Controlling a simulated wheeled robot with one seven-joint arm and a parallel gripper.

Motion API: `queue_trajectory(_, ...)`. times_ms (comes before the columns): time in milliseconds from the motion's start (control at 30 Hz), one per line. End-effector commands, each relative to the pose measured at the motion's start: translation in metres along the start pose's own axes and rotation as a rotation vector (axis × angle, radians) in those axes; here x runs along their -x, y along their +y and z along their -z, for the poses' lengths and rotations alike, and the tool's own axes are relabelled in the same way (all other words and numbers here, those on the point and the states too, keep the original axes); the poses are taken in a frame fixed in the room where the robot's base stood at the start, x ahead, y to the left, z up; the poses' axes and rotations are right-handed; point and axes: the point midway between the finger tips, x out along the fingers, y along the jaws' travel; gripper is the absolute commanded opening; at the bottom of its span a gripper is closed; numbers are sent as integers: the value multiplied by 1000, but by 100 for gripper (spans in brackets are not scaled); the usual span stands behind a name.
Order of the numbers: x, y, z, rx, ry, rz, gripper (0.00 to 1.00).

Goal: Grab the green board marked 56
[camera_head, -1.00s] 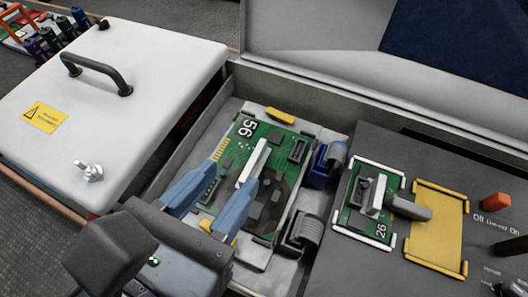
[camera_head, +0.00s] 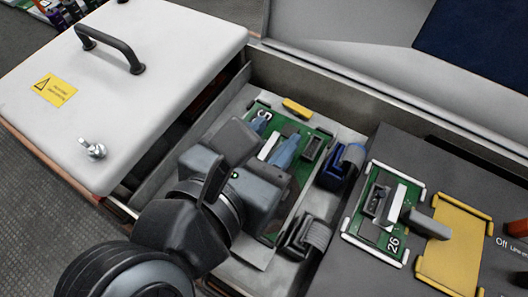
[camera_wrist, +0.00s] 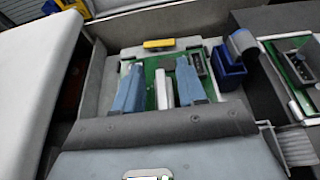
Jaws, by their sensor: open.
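The green board marked 56 (camera_head: 318,148) lies in the open compartment. My gripper covers much of it in the head view, and only part of its number shows. In the wrist view the board (camera_wrist: 150,72) lies beneath and between my fingers. A white upright bar (camera_wrist: 161,88) stands on the board. My gripper (camera_wrist: 158,75) is open, with one blue finger on each side of the bar. In the head view the gripper (camera_head: 277,147) is over the board. I cannot tell whether the fingers touch the bar or board.
A yellow clip (camera_head: 297,107) sits at the board's far edge. Blue (camera_head: 343,165) and dark grey (camera_head: 307,236) connectors stand to its right. A smaller board marked 26 (camera_head: 380,212) is mounted on the dark panel. The white lid (camera_head: 150,60) lies to the left.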

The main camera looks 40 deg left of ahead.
Motion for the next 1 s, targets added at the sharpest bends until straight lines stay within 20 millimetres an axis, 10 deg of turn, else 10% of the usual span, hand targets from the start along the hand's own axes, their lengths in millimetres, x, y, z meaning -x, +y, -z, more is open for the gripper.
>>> queue_trajectory(300, -6, 0, 0, -1, 0, -1, 40)
queue_trajectory(733, -6, 0, 0, -1, 0, -1, 0)
queue_trajectory(1000, -6, 0, 0, -1, 0, -1, 0)
